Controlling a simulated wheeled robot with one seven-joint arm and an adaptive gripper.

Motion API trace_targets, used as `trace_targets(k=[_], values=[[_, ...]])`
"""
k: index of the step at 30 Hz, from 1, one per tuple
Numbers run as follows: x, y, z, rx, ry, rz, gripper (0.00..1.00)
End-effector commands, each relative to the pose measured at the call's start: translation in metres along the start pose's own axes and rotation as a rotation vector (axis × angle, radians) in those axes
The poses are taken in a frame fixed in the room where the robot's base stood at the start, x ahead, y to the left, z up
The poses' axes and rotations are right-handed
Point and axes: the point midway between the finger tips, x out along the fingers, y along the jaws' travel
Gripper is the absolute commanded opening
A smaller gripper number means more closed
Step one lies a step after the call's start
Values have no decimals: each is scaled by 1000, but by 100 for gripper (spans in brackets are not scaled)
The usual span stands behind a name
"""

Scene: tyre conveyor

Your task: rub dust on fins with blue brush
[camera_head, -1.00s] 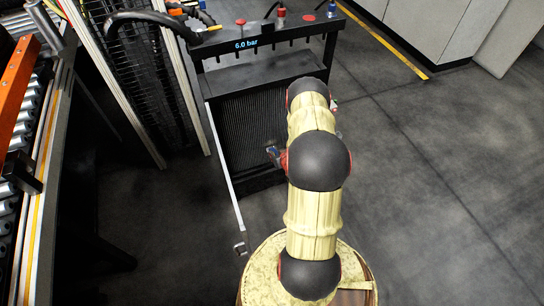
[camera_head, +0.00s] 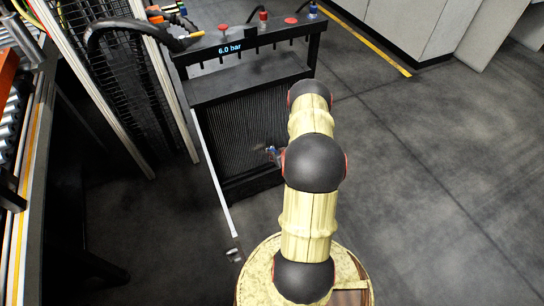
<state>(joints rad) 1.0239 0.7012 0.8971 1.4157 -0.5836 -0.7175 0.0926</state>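The dark fins (camera_head: 232,135) form a tall ribbed black panel in the frame below the "6.0 bar" display. My cream arm with black joints reaches forward over the right side of this panel. I cannot make out dust on the fins.
A black rack (camera_head: 262,42) with red and blue knobs and hanging hooks stands above the fins. A black hose (camera_head: 120,24) and a mesh guard (camera_head: 108,80) are to its left. A roller conveyor (camera_head: 15,130) runs along the left edge. The floor (camera_head: 430,180) at right is clear.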

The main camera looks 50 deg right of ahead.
Motion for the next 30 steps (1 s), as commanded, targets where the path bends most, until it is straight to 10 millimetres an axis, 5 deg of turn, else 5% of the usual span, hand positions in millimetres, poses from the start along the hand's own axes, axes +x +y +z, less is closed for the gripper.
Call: trace_targets(k=[12,30], values=[[1,26,0,0,0,0,0],[-8,10,-12,-2,2,-2,0]])
